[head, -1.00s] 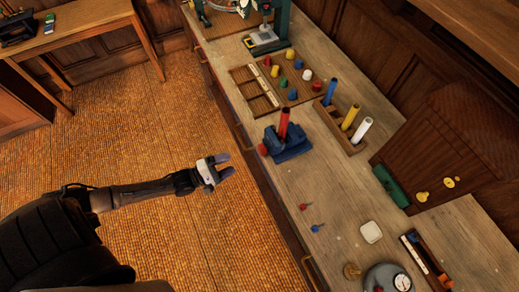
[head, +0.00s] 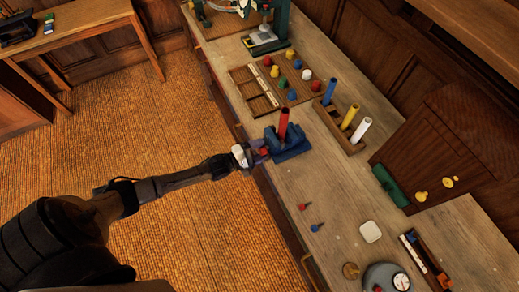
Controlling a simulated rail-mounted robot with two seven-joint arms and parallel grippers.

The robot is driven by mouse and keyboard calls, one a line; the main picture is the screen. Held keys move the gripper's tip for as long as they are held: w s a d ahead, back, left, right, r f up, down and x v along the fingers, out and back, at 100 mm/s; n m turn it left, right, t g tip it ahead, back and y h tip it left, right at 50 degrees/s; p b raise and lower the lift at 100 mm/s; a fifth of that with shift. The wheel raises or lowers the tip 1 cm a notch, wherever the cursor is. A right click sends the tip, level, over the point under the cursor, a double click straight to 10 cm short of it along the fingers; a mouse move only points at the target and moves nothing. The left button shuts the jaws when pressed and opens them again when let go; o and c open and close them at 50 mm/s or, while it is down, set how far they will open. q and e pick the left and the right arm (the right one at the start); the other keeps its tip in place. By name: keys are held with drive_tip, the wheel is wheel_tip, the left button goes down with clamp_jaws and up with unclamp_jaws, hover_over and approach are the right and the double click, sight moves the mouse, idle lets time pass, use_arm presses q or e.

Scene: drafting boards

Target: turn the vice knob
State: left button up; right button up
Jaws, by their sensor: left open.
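The blue vice (head: 291,148) sits at the front edge of the wooden bench, with a red cylinder (head: 283,122) standing upright in it. Its red knob (head: 264,152) faces the room, on the left side of the vice. My left gripper (head: 258,152) is at the knob, with its open fingers around or just beside it; I cannot tell if they touch it. The fingers partly hide the knob. My right gripper is not in view.
A wooden rack (head: 338,131) with blue, yellow and white cylinders stands behind the vice. A board of coloured pegs (head: 292,82) lies farther up the bench.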

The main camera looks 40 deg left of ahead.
use_arm(q)
drive_tip(key=shift+c, duration=0.3)
drive_tip(key=c, duration=0.6)
